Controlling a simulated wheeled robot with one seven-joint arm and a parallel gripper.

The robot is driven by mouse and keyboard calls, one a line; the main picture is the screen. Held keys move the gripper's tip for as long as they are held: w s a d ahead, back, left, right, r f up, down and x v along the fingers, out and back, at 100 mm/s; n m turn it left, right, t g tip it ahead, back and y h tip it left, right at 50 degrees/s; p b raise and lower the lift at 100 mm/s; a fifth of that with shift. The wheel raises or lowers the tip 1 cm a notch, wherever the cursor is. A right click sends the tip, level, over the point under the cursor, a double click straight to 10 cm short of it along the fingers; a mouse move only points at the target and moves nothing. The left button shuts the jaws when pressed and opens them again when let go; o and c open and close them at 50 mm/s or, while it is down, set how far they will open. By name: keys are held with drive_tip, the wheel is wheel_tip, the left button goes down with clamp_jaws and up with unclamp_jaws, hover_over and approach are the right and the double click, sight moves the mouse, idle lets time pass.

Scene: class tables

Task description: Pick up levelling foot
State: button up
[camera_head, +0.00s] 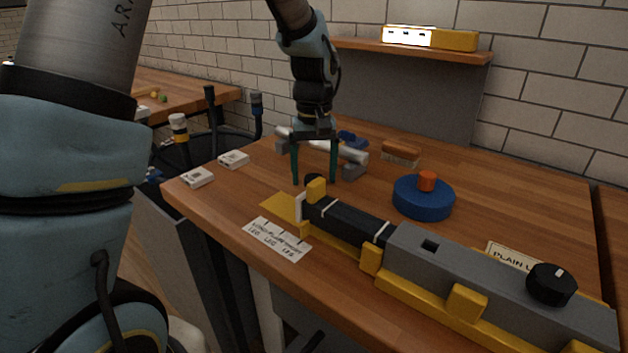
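My gripper (315,180) points down over the wooden table, its two teal fingers spread apart with nothing seen held between them. A blue disc (423,204) with an orange knob (427,181) stands to the right, apart from my gripper.
The long device (455,268) fills the table's front right. A silver cylinder on a grey stand (352,155) is close behind my fingers. A brush (401,152), printed label (277,239) and white blocks (198,177) also lie there. A shelf (410,49) overhangs the back.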

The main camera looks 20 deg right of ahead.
clamp_jaws()
idle(0.5)
